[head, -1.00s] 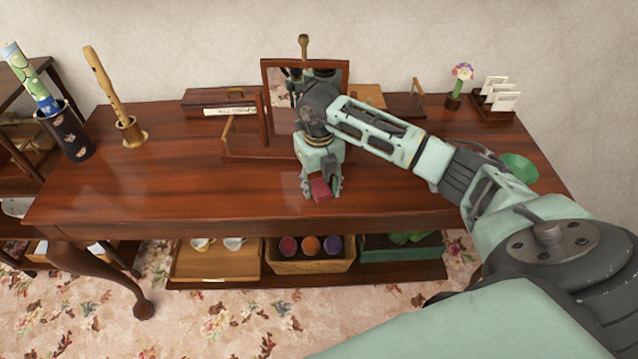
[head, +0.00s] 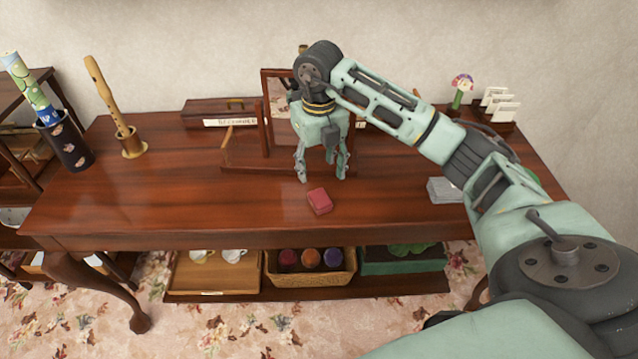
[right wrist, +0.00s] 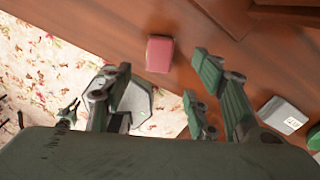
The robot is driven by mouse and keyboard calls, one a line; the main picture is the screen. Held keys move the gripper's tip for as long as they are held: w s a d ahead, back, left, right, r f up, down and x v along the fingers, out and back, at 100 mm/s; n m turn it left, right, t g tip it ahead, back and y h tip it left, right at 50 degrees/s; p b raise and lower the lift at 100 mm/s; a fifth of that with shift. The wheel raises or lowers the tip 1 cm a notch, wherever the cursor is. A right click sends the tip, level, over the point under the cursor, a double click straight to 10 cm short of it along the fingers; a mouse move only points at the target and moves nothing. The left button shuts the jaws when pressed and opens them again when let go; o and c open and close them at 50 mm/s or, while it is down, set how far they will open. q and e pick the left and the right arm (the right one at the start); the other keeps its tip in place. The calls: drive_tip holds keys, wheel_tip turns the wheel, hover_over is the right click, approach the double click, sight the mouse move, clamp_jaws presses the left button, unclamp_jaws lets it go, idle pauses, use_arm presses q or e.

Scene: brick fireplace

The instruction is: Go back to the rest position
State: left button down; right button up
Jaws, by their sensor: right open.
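My right gripper (head: 321,176) is open and empty above the wooden table (head: 180,200) in the head view. A small red box (head: 319,201) lies on the tabletop near its front edge, just below and apart from the fingertips. In the right wrist view the red box (right wrist: 159,54) lies beyond the open fingers (right wrist: 160,95), touching neither. My left gripper is not in view.
A wooden stand with a mirror (head: 281,92) is behind my right gripper. A recorder (head: 103,93) and a dark cup (head: 66,142) stand at the left. A grey box (head: 442,190) lies at the right. A basket (head: 312,279) with coloured balls sits on the low shelf.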

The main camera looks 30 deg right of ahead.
wheel_tip(320, 180, up, 2)
drive_tip(key=shift+r, duration=0.1)
idle(0.5)
